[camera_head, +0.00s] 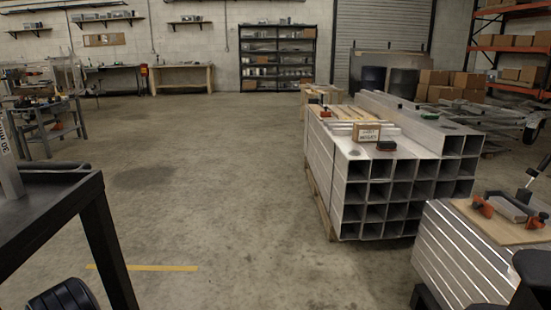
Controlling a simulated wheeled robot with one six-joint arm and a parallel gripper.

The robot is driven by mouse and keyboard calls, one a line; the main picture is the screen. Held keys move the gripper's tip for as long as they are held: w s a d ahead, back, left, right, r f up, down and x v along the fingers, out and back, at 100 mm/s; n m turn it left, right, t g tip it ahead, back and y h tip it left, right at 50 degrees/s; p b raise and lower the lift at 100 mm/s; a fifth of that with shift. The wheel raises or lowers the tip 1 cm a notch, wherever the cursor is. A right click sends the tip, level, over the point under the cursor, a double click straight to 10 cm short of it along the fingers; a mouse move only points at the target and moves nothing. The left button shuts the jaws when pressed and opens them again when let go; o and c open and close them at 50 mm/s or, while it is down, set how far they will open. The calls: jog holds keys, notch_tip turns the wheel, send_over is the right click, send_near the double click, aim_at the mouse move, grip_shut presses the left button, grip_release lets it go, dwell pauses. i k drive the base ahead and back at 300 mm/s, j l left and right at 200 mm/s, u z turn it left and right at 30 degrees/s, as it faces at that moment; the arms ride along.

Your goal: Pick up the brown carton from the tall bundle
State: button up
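A bundle of square aluminium tubes (323,165) stands right of centre, its open tube ends facing me. A small brown carton with a printed label (366,133) sits on top of it, near the front edge. A small dark object with red (386,146) lies just right of the carton. Another brown carton (325,93) shows at the bundle's far end. My gripper is not recognisable in the view; black parts at the bottom right edge may belong to my arm, but I cannot tell.
A lower bundle (460,259) at the front right carries a board with orange clamps (482,206). Stacked cartons (435,78) stand behind the tubes. A workbench (45,115) is at the left. The concrete floor (210,160) in the middle is clear.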

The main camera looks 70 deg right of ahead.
aim_at(363, 132)
jog(key=z, duration=3.1)
